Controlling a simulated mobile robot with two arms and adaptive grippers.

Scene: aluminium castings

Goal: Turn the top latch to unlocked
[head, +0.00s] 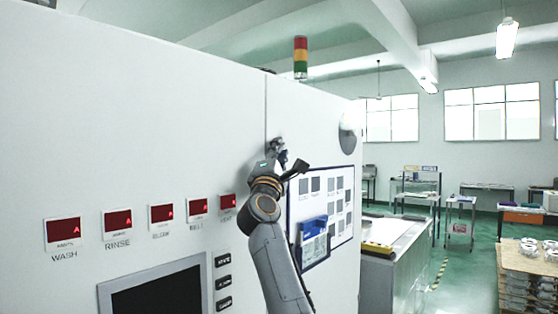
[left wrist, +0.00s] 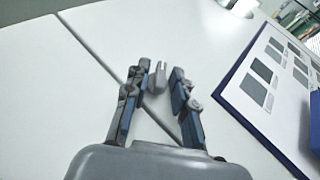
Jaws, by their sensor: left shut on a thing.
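The top latch is a small grey piece (left wrist: 157,80) on the seam of a large white cabinet (head: 180,120), high up on its front. In the head view the latch (head: 277,143) is mostly hidden by my left gripper (head: 276,156). In the left wrist view the gripper's two fingers (left wrist: 161,76) stand one on each side of the latch, and the gripper is shut on it. I cannot tell from these views whether the latch is locked or unlocked. My right gripper is out of view.
A blue-framed panel (head: 346,188) with a blue holder (head: 313,240) is on the cabinet right of my arm. A row of red displays (head: 161,214) and a dark screen (head: 160,300) are to the left. A signal tower (head: 300,58) stands on top.

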